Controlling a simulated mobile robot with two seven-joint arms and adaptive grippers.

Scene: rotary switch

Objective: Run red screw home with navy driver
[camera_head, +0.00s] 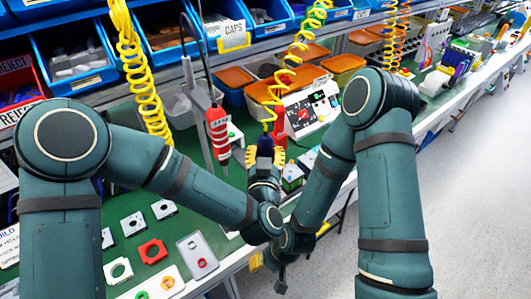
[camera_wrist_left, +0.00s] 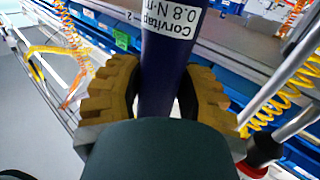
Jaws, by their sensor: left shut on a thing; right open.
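My left gripper (camera_head: 264,157) is shut on the navy driver (camera_head: 265,144). In the left wrist view, yellow pads clasp the navy driver (camera_wrist_left: 168,70) from both sides, and its white label reads 0.8 N. The driver's tip is hidden. A white box with a dark panel (camera_head: 303,114) and a small red part stands just beyond the driver, to the right. I cannot make out the red screw for certain. My right gripper (camera_head: 288,246) is low in the head view, mostly hidden behind its wrist. Only yellow pad edges show on either side, spread apart and holding nothing visible.
A red driver (camera_head: 217,130) hangs left of my left gripper. Yellow coiled hoses (camera_head: 140,70) hang over the green bench. Plates with holes (camera_head: 152,251) lie at front left. Blue bins (camera_head: 72,62) and orange-topped tubs (camera_head: 270,92) line the back. Floor lies right.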

